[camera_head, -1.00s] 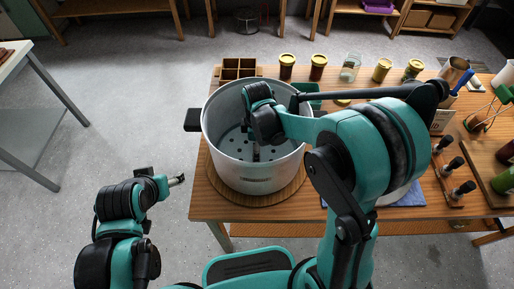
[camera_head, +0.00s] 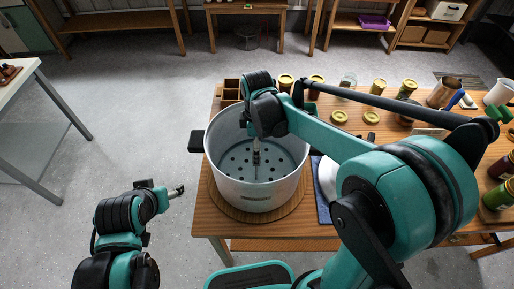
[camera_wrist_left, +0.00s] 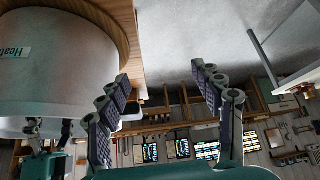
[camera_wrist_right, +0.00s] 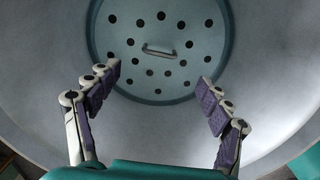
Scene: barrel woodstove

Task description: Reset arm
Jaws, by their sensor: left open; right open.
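My right gripper (camera_head: 256,157) points down over the open white pot (camera_head: 262,193) on the wooden table. In the right wrist view the right gripper (camera_wrist_right: 160,80) is open and empty, with its fingers spread above the perforated rack (camera_wrist_right: 150,72), which has a small metal handle (camera_wrist_right: 160,51). My left gripper (camera_head: 177,191) is off the table's left side, apart from everything. In the left wrist view the left gripper (camera_wrist_left: 160,85) is open and empty, with the outside of the pot (camera_wrist_left: 60,65) to the left. The right arm hides part of the table.
The pot stands on a round wooden board (camera_head: 214,201). Jars (camera_head: 378,86) and gold lids (camera_head: 340,116) stand along the back of the table (camera_head: 212,222). Bottles (camera_head: 500,195) are at the right. A white table (camera_head: 22,72) stands far left. The floor between is clear.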

